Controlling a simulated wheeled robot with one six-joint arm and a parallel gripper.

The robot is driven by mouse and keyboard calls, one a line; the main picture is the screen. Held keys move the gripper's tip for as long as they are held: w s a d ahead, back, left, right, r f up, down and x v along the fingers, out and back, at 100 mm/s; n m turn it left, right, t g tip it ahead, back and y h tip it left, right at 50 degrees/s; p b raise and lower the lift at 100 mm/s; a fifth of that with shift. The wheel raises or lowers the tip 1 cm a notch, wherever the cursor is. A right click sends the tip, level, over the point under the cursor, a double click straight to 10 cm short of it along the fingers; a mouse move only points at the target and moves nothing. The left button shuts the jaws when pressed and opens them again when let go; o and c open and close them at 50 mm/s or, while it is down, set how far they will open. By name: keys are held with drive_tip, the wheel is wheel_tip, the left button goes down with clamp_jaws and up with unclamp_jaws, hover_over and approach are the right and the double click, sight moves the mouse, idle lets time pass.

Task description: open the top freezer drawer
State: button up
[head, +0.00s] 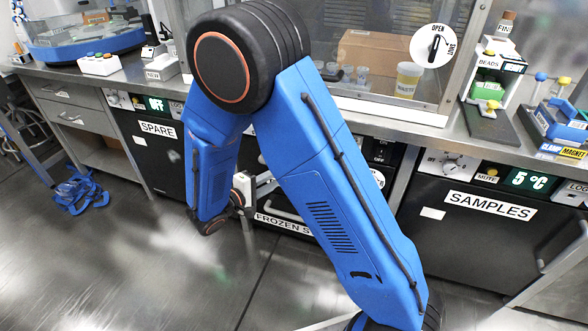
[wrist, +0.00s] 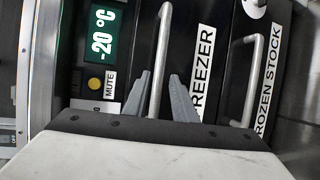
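The freezer front fills the wrist view, turned on its side. A pale bar handle (wrist: 164,40) beside the FREEZER label (wrist: 203,72) is the one nearer the -20 °C display (wrist: 101,32). My gripper (wrist: 160,75) is open, with one finger on each side of this handle and a visible gap on both sides. I cannot tell whether the fingertips reach past the bar. A second handle (wrist: 238,75) is on the FROZEN STOCK drawer (wrist: 270,75). In the head view my arm hides most of the freezer and the fingers; part of the FROZEN STOCK label (head: 285,224) shows.
A SPARE unit (head: 157,128) stands left of the freezer and a SAMPLES unit (head: 490,205) at 5 °C stands right. The bench (head: 385,127) above carries a glass-fronted hood. A blue bundle (head: 78,190) lies on the floor at left. The floor in front is otherwise mostly clear.

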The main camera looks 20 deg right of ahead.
drive_tip(key=x, duration=0.9)
drive_tip(key=shift+w+d+f, duration=0.15)
drive_tip(key=shift+w+d, duration=0.05)
drive_tip(key=shift+d, duration=0.1)
drive_tip(key=shift+c, duration=0.4)
clamp_jaws()
